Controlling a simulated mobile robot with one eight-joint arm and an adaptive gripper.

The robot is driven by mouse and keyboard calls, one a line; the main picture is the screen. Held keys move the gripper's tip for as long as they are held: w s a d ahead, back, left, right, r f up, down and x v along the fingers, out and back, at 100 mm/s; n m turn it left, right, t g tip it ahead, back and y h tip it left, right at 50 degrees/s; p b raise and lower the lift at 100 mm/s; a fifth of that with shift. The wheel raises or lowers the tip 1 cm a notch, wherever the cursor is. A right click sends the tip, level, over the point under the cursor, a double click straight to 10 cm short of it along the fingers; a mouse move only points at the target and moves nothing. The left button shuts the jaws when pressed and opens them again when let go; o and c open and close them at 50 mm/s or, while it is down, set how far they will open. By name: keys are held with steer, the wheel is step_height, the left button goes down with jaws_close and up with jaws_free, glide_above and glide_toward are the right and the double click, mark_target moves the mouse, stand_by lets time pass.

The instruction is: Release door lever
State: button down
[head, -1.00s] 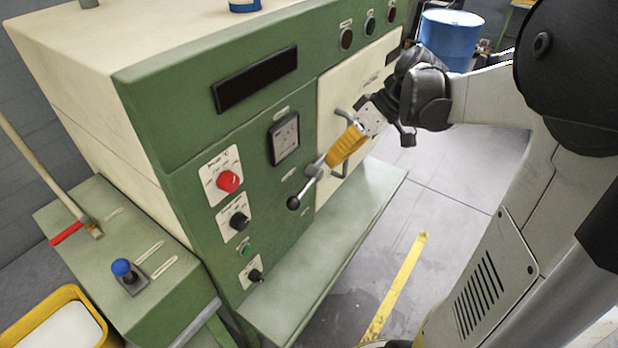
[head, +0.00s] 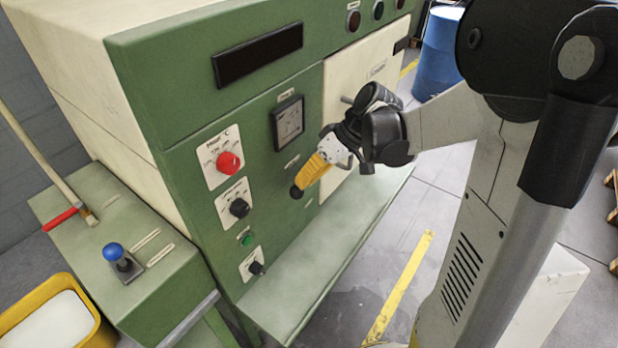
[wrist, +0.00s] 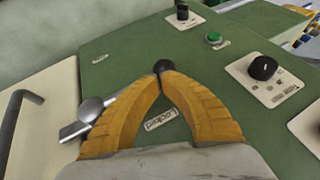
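The door lever (wrist: 90,108) is a metal handle on the machine's front, with a black ball knob at its end. In the head view only the knob (head: 296,192) shows clearly, just beyond my gripper (head: 305,182); my gripper hides most of the rest. In the wrist view my gripper (wrist: 163,77) has its yellow fingers arched together, with the tips meeting at the knob (wrist: 163,66). The lever's rod runs behind the left finger. I cannot tell whether the tips touch the knob. The pale door (head: 355,75) appears flush with the green front.
Left of the lever are a red knob (head: 229,162), a black knob (head: 239,208) and a green button (head: 246,240). A ledge (head: 330,255) juts out below. A blue barrel (head: 440,50) stands behind. The floor with the yellow stripe (head: 400,285) is clear.

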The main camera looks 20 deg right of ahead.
steer(key=shift+f, duration=0.1)
stand_by(0.3)
steer(key=shift+f+h, duration=0.2)
steer(key=shift+h, duration=0.1)
steer(key=shift+s+a+f, duration=0.1)
steer(key=shift+f, duration=0.15)
steer(key=shift+a+f+n+t+h+b, duration=0.1)
steer(key=shift+f+n+t+h+b, duration=0.3)
steer(key=shift+f+t+h, duration=0.3)
steer(key=w+d+f+n+t+h+b, duration=0.1)
steer(key=w+d+f+t+h+b, duration=0.1)
steer(key=d+f+h+b, duration=0.2)
steer(key=shift+w+d+f+b, duration=0.4)
steer(key=shift+f+b, duration=1.4)
steer(key=shift+f, duration=1.05)
steer(key=shift+s+d, duration=0.1)
